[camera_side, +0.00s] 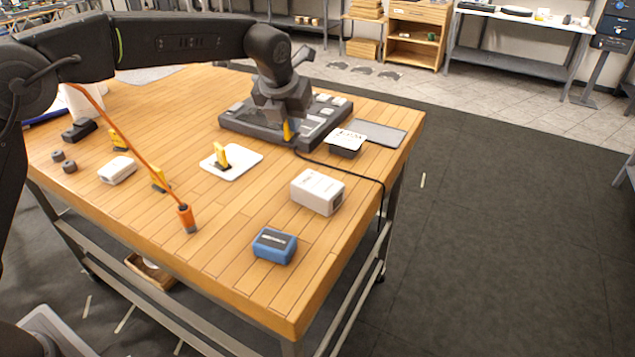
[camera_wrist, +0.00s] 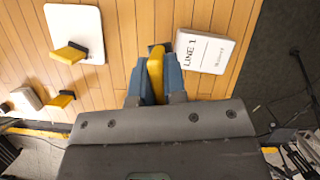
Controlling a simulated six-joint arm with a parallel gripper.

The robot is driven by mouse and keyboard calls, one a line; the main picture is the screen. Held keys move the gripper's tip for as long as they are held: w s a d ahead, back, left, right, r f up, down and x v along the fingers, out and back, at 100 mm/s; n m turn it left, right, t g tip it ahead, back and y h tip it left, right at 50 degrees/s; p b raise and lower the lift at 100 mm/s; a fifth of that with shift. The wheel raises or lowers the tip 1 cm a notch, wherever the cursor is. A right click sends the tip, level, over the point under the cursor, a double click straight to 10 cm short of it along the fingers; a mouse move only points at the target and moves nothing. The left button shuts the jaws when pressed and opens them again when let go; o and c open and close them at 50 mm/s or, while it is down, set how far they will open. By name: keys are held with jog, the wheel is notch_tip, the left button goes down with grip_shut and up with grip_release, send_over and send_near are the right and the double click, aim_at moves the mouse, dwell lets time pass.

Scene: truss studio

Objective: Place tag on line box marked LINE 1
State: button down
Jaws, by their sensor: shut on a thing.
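The line box marked LINE 1 (camera_wrist: 203,52) is white with dark print and lies just right of the tag in the wrist view. The tag looks close to its left edge; I cannot tell whether they touch. In the side view my gripper (camera_side: 285,128) holds the tag low in front of a dark keyed panel. A dark box with a printed white top (camera_side: 346,137) and a white box (camera_side: 318,192) stand nearby; which one is LINE 1 is unclear there.
A white plate (camera_side: 246,165) bears another yellow tag (camera_side: 222,156). The keyed panel (camera_side: 240,122) is behind, with a black cable. A blue box (camera_side: 274,246), an orange-handled tool (camera_side: 186,215), a small white box (camera_side: 117,170) and more yellow tags stand on the wooden table. The front right is clear.

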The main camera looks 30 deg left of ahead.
jog(key=m, duration=0.2)
send_over(322, 179)
jog(key=s, duration=0.2)
notch_tip(322, 179, down, 3)
jog(key=shift+w+r+h, duration=0.1)
jog(key=shift+w+h, duration=0.05)
jog(key=shift+h, duration=0.25)
jog(key=shift+f, duration=2.4)
jog(key=shift+f, duration=0.1)
jog(key=c, duration=1.2)
grip_release()
jog(key=shift+o, duration=0.2)
jog(key=shift+r, duration=0.2)
jog(key=v, duration=1.1)
jog(key=shift+s+r, duration=0.25)
jog(key=shift+r, duration=0.1)
